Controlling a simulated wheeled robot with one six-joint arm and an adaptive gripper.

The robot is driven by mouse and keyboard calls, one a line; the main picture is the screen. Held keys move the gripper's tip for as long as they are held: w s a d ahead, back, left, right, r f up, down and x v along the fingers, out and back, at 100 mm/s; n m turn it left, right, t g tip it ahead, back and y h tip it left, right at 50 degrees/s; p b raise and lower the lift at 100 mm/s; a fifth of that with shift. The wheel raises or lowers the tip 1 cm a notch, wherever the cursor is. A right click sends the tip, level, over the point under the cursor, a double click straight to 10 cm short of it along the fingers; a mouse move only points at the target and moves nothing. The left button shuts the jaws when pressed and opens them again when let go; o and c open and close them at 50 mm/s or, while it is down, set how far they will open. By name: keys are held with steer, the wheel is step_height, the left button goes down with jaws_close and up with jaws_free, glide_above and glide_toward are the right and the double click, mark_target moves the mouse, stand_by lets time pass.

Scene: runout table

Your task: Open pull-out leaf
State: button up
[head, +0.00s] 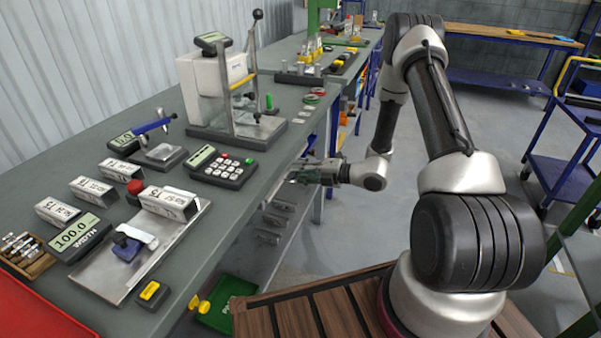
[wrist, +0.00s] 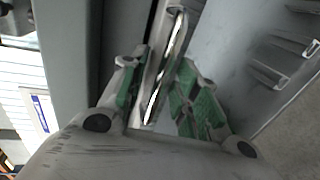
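My gripper (head: 303,172) is at the right-hand front edge of the long grey workbench, just below the top. In the wrist view its two green-padded fingers (wrist: 160,82) are spread apart. A shiny metal bar handle (wrist: 166,66) lies between them, with a gap visible on both sides. The handle sits on a narrow light front strip, which appears to be the leaf's front edge. The leaf itself is mostly hidden under the benchtop, and in the head view my gripper covers its handle.
Below the benchtop are several drawer handles (head: 270,220), also in the wrist view (wrist: 268,74). On the bench (head: 235,215) stand a press (head: 215,90), a keypad (head: 224,168) and a metal tray (head: 100,270). A green bin (head: 225,305) sits low in front. Open floor lies beyond my arm.

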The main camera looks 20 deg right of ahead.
jaws_close()
steer(key=f+v, duration=0.2)
steer(key=v, duration=0.9)
steer(key=d+f+v, duration=0.1)
steer(key=f+v, duration=0.1)
steer(key=v, duration=0.9)
steer(key=shift+s+d+f, duration=0.25)
steer(key=shift+s+f, duration=0.05)
steer(key=shift+s, duration=0.2)
steer(key=shift+o, duration=0.6)
jaws_free()
